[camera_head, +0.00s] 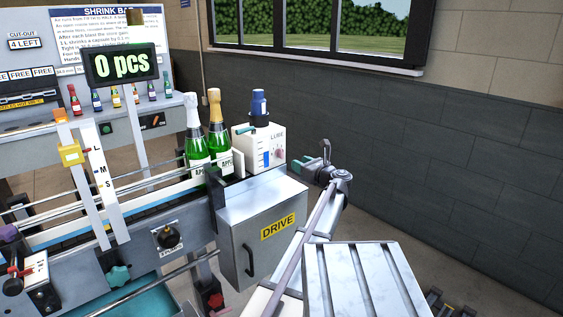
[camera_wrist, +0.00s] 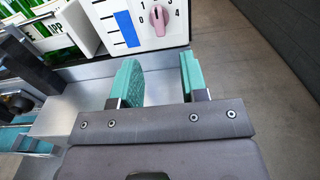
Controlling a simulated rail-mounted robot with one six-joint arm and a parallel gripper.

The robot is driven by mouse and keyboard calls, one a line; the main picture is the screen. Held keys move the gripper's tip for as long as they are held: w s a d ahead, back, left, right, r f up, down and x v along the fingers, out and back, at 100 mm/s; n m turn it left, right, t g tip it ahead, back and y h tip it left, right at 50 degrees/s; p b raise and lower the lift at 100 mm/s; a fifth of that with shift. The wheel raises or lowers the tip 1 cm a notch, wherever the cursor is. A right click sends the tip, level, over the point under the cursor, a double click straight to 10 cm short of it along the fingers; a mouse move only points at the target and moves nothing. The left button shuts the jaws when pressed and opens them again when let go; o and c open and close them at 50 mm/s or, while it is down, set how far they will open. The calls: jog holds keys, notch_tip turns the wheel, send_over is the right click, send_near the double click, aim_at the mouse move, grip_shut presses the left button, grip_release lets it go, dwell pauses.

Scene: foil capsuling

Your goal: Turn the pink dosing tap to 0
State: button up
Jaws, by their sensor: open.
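The pink dosing tap (camera_wrist: 158,18) is on the front of the white LUBE box (camera_head: 256,146), and it also shows small in the head view (camera_head: 280,153). In the wrist view it sits near the top edge, with a dial of printed numbers around it. Which number it points to is too small to read with certainty. My gripper (camera_wrist: 160,62) is open and empty, its teal fingers apart. The tap appears beyond and between the fingertips, with a gap and no contact. In the head view my gripper (camera_head: 311,159) is just right of the box.
A blue-capped container (camera_head: 258,108) stands on the box. Two green bottles (camera_head: 218,135) stand close to its left. The grey DRIVE cabinet (camera_head: 263,231) is below. The space right of my gripper, toward the wall (camera_head: 450,160), is free.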

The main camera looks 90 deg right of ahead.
aim_at(283, 155)
jog(key=x, duration=0.9)
jog(key=shift+w+d, duration=0.25)
jog(key=shift+w, duration=0.1)
jog(key=c, duration=0.6)
